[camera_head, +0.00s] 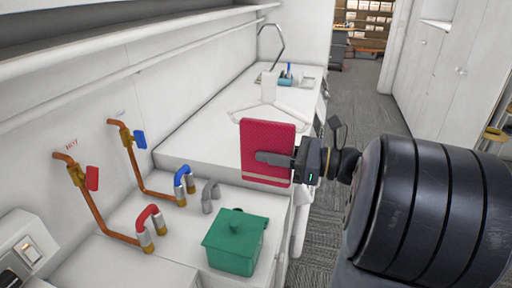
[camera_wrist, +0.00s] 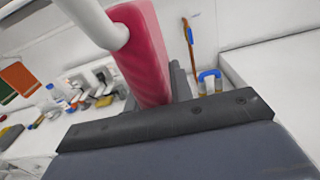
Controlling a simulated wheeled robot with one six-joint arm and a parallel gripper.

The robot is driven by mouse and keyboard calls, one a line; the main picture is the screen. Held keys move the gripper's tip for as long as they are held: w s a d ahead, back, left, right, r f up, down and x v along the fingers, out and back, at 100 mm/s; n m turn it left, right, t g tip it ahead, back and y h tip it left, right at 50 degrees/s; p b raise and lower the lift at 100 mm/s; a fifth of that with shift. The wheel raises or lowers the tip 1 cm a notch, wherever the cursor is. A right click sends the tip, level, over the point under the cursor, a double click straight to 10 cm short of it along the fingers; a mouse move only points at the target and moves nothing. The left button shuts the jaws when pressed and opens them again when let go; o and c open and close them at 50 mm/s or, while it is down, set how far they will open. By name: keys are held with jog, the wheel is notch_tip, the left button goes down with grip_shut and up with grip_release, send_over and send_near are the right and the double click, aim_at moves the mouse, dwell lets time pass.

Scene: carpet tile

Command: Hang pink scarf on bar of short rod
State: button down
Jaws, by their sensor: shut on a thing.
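The pink scarf (camera_head: 267,136) hangs as a flat folded panel with pale stripes near its lower edge. My gripper (camera_head: 275,158) is shut on it from the right, with one dark finger across its front face. In the wrist view the scarf (camera_wrist: 140,50) rises from between the jaws. A white round-ended rod (camera_wrist: 100,22) crosses in front of its upper part there; I cannot tell whether the scarf rests on it. In the head view a white post with spreading arms (camera_head: 268,88) shows behind the scarf, partly hidden by it; I cannot tell which part is the bar.
A green lidded pot (camera_head: 234,243) stands on the counter below left of the scarf. Copper pipes with a red valve (camera_head: 92,178) and blue valve (camera_head: 140,139) line the left wall. A curved faucet (camera_head: 272,45) stands farther back. Carpeted floor (camera_head: 365,105) is open beyond the counter.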

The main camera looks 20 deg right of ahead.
jog(key=p+v, duration=0.2)
jog(key=v, duration=0.9)
jog(key=shift+p, duration=0.4)
jog(key=shift+s+d, duration=0.1)
